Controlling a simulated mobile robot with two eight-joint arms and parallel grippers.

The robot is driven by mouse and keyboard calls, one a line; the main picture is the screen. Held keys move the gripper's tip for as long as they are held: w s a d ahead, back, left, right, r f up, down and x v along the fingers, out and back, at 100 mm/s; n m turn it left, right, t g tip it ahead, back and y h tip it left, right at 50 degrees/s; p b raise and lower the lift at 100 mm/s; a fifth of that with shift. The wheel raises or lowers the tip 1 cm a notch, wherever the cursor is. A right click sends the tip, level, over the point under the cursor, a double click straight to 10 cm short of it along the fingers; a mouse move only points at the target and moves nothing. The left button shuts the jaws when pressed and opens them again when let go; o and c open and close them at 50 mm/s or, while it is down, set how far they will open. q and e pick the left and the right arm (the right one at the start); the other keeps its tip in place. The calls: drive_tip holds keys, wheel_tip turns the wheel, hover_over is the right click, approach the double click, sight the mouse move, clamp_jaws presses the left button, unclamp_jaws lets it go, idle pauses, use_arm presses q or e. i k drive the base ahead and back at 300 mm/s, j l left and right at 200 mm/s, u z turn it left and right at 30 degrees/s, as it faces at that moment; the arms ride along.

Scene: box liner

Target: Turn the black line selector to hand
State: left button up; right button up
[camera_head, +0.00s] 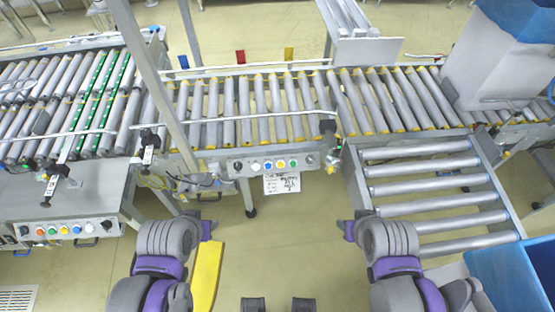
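A grey control panel (272,163) is on the front side of the middle conveyor. It carries a row of coloured buttons, with a dark round knob (238,165) at its left end and another dark round part (309,160) at its right end. I cannot tell which is the black line selector, or its setting. My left gripper (207,230) is below and left of this panel, apart from it. My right gripper (349,229) is below and right of it, also apart. Both point away from me; their finger openings are too small to make out.
A second button panel (70,230) is on the left station. Roller conveyors (270,100) run across the back, and a roller section (430,190) extends forward at right. A blue bin (515,275) is at lower right. Open floor (280,225) separates my grippers.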

sight(238, 165)
drive_tip(key=j+z, duration=0.15)
drive_tip(key=j, duration=0.3)
drive_tip(key=k+j+z, duration=0.1)
drive_tip(key=j, duration=0.4)
drive_tip(key=k+j+z, duration=0.15)
drive_tip(key=j, duration=0.3)
